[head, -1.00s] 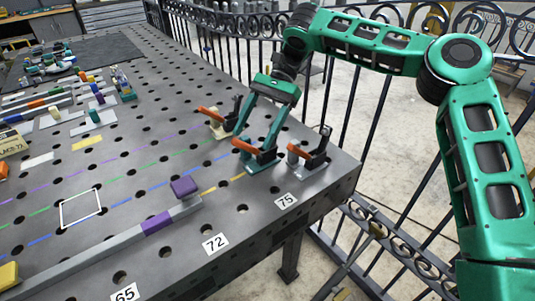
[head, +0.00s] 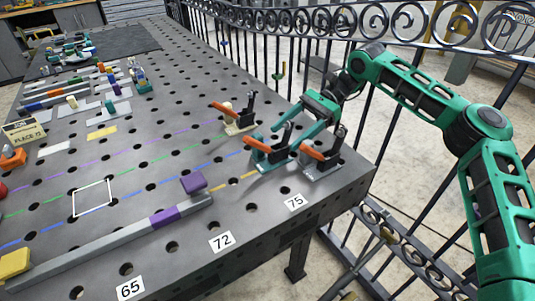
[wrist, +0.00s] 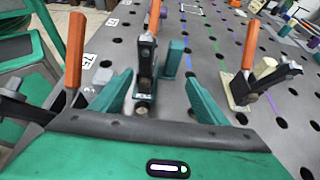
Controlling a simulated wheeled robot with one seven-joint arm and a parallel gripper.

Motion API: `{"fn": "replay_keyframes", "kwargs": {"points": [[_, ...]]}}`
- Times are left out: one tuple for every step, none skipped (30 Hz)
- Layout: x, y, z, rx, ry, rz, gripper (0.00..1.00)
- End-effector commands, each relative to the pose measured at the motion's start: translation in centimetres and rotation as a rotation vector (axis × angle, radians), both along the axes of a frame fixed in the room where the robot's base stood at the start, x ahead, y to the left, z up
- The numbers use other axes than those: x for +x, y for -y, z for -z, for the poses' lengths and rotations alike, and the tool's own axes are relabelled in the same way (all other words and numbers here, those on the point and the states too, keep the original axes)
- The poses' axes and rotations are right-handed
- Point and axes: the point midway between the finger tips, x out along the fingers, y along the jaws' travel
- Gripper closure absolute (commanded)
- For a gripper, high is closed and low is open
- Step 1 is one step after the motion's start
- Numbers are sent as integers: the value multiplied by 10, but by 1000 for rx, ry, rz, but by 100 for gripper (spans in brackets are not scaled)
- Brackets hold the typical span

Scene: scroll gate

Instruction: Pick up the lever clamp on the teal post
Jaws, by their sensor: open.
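The lever clamp on the teal post (head: 271,153) stands upright near the table's right end, with an orange handle and black body. In the wrist view this clamp (wrist: 146,70) appears between my fingers, its teal post (wrist: 173,60) just behind. My gripper (head: 291,128) is open and empty, its teal fingers slanting down close to that clamp. In the wrist view my gripper (wrist: 160,85) shows a finger on each side of the clamp; contact cannot be told. A clamp on a grey post (head: 322,157) stands to the right, and one on a cream post (head: 237,118) stands behind left.
The perforated table (head: 140,195) has a long grey bar (head: 105,243) with purple blocks along the front. A white square outline (head: 92,198) lies left on open surface. Number labels line the front edge. A dark iron railing (head: 290,60) runs behind.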

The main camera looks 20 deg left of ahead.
Motion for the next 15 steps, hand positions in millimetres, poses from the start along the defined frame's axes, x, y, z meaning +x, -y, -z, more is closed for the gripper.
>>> {"fn": "replay_keyframes", "kwargs": {"points": [[-4,-3,2,2,-2,-1,32],[-5,-4,3,3,-1,-2,32],[-7,-6,4,2,-1,-2,32],[-8,-6,4,2,0,-1,32],[-9,-7,4,2,1,0,32],[-9,-8,5,2,0,0,32],[-10,-8,5,2,0,0,32],[-11,-9,6,1,0,0,32],[-12,-11,7,1,-1,0,32],[-14,-12,8,1,0,0,32],[-16,-14,8,2,-1,-1,32],[-19,-17,10,2,-1,-2,32],[-21,-20,12,4,-2,-2,32],[-24,-23,13,4,-2,-2,32],[-27,-27,15,4,-2,-2,32]]}}
